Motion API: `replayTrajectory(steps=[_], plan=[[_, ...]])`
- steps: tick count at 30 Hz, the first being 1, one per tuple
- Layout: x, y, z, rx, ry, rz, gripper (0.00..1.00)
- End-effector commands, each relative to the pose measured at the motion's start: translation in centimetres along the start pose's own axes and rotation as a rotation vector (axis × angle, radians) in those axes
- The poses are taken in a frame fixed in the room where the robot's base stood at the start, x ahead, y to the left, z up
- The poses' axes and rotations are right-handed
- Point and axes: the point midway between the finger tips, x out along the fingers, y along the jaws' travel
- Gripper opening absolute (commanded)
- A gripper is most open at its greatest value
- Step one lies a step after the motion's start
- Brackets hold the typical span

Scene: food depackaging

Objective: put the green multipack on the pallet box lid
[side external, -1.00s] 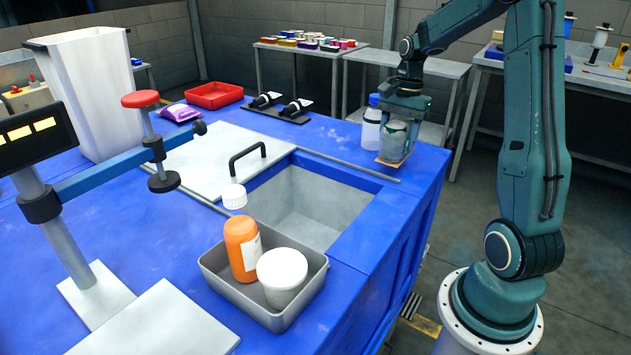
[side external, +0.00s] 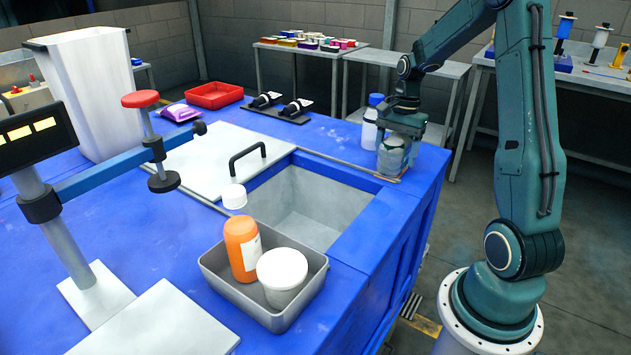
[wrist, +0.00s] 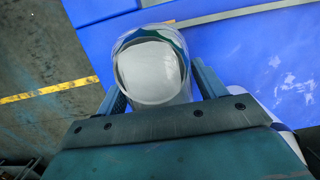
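My gripper (side external: 402,122) points down at the far right corner of the blue table. In the wrist view the pack (wrist: 150,68) shows as a pale round top between the fingers. No plainly green multipack shows; I cannot tell whether this pack is it. The pale grey lid (side external: 200,160) with a black handle lies flat on the left of the box opening, with nothing on it.
A white bottle with a blue cap (side external: 371,122) stands just behind my gripper. The open box well (side external: 310,205) lies between the gripper and a grey tray (side external: 315,290) holding an orange bottle and a white tub.

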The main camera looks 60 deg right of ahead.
Motion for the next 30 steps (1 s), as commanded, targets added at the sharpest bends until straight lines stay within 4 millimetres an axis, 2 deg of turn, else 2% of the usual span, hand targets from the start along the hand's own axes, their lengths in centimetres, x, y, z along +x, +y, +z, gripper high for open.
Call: replayTrajectory(steps=[11, 17, 23, 30], plan=[[-0.1, 0.0, 0.0, 0.0, 0.0, 0.0, 0.78], [-1.0, 0.0, 0.0, -0.001, 0.0, -0.001, 0.78], [-3.3, 0.0, 0.0, -0.001, 0.002, -0.002, 0.78], [-7.3, 0.0, 0.0, 0.0, 0.003, -0.003, 0.78]])
